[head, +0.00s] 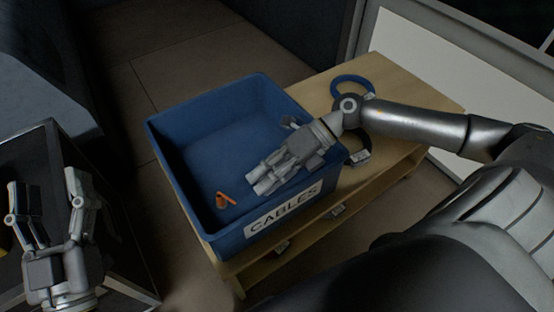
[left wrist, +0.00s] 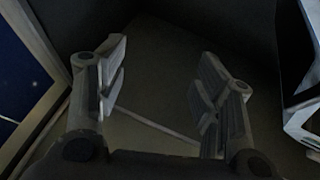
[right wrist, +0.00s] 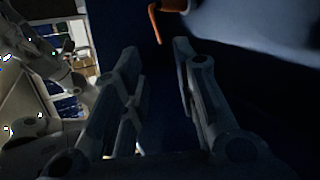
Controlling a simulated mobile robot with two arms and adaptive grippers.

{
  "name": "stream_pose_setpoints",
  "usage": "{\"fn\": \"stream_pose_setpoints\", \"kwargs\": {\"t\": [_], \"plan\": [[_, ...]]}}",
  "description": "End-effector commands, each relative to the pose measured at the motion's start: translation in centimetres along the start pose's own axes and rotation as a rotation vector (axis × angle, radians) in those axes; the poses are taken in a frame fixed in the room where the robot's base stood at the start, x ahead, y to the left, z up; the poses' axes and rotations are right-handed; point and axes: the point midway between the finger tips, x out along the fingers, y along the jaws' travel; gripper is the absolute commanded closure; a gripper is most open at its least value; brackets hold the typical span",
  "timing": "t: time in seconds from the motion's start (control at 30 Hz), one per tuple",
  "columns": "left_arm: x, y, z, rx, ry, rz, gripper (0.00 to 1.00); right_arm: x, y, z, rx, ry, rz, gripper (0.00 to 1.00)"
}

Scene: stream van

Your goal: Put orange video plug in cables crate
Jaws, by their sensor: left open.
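The orange video plug (head: 224,201) lies inside the blue cables crate (head: 165,155), on its floor near the front left corner. In the right wrist view an orange piece of it (right wrist: 155,20) shows at the top, beyond my fingers and apart from them. My right gripper (head: 257,178) is over the crate, up and right of the plug, with its fingers apart and nothing between them. My left gripper (head: 48,185) is open and empty at the left, over a dark bin; its spread fingers also show in the left wrist view (left wrist: 160,85).
The crate, labelled CABLES (head: 284,212), stands on a wooden table (head: 395,90). A blue cable coil (head: 352,82) and a black coil (head: 363,150) lie on the table right of the crate. The dark bin (head: 125,265) stands at the left, with floor between.

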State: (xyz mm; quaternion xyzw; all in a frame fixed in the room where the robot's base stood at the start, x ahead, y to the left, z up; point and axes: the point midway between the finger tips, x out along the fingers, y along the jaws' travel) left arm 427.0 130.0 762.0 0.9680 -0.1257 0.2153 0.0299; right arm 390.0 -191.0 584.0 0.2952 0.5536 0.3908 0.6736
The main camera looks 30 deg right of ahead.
Motion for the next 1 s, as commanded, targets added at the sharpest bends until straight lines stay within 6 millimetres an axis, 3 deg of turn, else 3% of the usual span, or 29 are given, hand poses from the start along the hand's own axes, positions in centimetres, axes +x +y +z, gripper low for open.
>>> {"fn": "stream_pose_setpoints", "kwargs": {"t": [0.2,0.4,1.0], "plan": [[-0.2,-0.4,2.4,0.005,-0.14,-0.007,0.4,-2.4,0.0,0.0,0.002,0.001,-0.003,0.73],[-0.5,-0.5,3.4,0.007,-0.194,-0.01,0.4,-3.2,0.0,0.0,0.0,0.0,-0.001,0.73],[-0.5,-0.5,3.5,0.008,-0.198,-0.011,0.4,-3.2,0.0,0.0,-0.001,0.0,0.0,0.73]]}}
